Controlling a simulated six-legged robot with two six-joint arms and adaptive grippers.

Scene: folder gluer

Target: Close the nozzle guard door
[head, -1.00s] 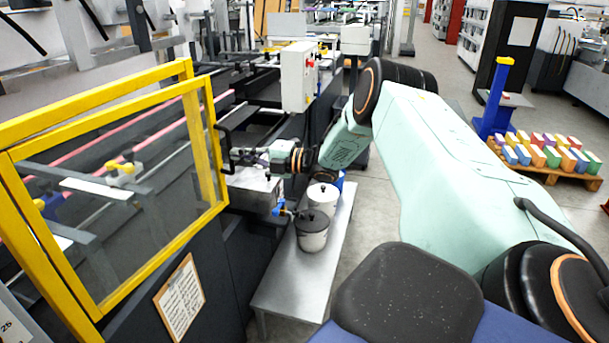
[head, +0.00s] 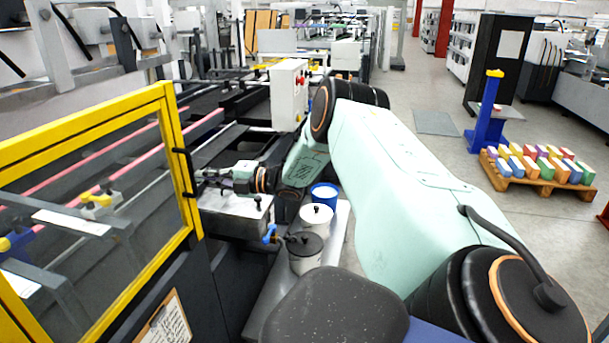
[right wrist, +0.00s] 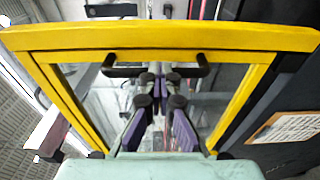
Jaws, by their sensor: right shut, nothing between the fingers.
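The nozzle guard door (head: 95,290) has a yellow frame and a clear panel and stands at the left of the head view. Its yellow frame spans the right wrist view (right wrist: 150,38). A black bar handle (head: 188,172) is on its right upright; it also shows in the right wrist view (right wrist: 122,71). My right gripper (head: 200,175) is shut and empty, its fingertips (right wrist: 160,80) at the middle of the handle. I cannot tell whether they touch it. Whether the door is fully closed is unclear. My left gripper is out of view.
A white control box (head: 288,95) stands beyond my right arm.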

